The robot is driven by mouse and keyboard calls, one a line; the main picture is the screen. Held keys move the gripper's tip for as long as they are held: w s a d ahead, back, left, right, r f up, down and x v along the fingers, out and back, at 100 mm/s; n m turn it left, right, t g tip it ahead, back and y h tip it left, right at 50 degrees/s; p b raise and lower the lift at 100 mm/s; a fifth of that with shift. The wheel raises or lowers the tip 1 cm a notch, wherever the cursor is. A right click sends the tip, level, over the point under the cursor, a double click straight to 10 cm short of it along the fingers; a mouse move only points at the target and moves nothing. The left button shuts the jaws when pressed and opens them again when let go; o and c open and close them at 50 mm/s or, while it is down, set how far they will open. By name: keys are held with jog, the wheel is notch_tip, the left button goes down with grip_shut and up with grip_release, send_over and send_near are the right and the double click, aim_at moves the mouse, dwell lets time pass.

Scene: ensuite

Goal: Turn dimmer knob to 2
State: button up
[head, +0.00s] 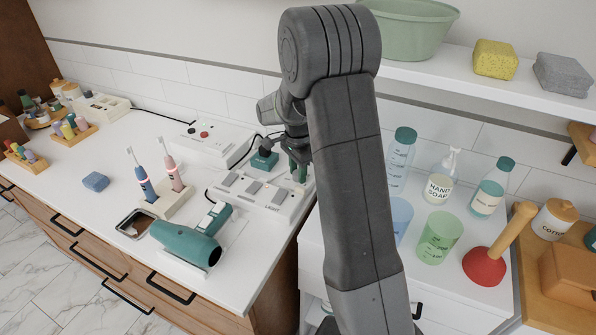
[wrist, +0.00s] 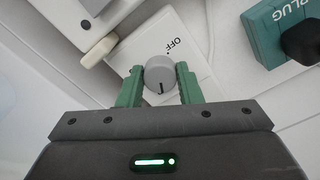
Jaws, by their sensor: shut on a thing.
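The grey round dimmer knob (wrist: 159,72) sits on a white plate (wrist: 190,50) in the wrist view. The word OFF and a dot show beyond it, towards the top. A dark pointer line on the knob faces the bottom of the view, towards my gripper's body. My gripper (wrist: 159,86) is shut on the knob, with one green finger on each side. No numbers show; my gripper hides the plate's lower part. In the head view, my gripper (head: 298,172) is at the right end of the white switch panel (head: 262,207) marked LIGHT, and the knob cannot be made out.
A teal PLUG block (wrist: 268,30) with a black plug stands close by, right of the knob. In the head view, a teal hair dryer (head: 187,243) lies in front of the panel. Bottles and cups stand to the right, below a shelf (head: 470,88).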

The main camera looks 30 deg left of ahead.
jog(key=shift+r+m, duration=0.1)
jog(key=shift+m, duration=1)
jog(key=o, duration=1)
notch_tip(320, 180, up, 14)
jog(key=shift+f, duration=0.15)
jog(key=shift+f, duration=0.1)
notch_tip(320, 180, down, 14)
jog(key=shift+r, duration=0.15)
